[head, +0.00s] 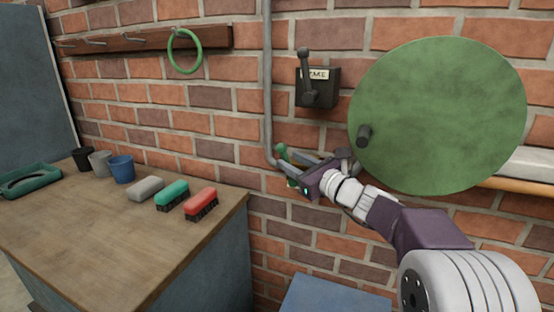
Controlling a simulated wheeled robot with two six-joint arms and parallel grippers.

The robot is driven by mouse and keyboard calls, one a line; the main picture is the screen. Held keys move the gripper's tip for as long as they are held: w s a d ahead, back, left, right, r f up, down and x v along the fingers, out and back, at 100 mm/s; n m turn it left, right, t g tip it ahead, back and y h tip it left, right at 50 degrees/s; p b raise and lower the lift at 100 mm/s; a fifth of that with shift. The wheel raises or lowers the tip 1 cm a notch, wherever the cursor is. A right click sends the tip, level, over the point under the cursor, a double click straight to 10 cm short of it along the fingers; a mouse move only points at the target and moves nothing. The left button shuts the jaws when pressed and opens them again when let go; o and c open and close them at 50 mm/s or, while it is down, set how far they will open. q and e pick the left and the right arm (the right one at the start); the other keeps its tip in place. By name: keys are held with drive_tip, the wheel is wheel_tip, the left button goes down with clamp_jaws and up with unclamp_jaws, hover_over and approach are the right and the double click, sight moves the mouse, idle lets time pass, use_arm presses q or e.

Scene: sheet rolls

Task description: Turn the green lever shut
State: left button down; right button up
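The green lever (282,149) shows as small green parts at the lower end of the grey wall pipe (267,80). My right gripper (287,162) is at the lever, its fingers pointing left and overlapping it in the head view. The fingers and wrist hide much of the lever and its valve, so its exact angle is unclear. I cannot tell whether the fingers are closed on the lever or only beside it. My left gripper is out of view.
A large green disc (440,110) with a dark knob is right of the lever, above my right arm. A black lever box (317,88) is on the brick wall above. A wooden bench (90,225) at left holds brushes (200,201), cups (121,169) and a green tray (30,180).

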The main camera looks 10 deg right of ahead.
sight(283, 158)
drive_tip(key=x, duration=0.6)
drive_tip(key=shift+f, duration=0.1)
clamp_jaws()
idle(1.1)
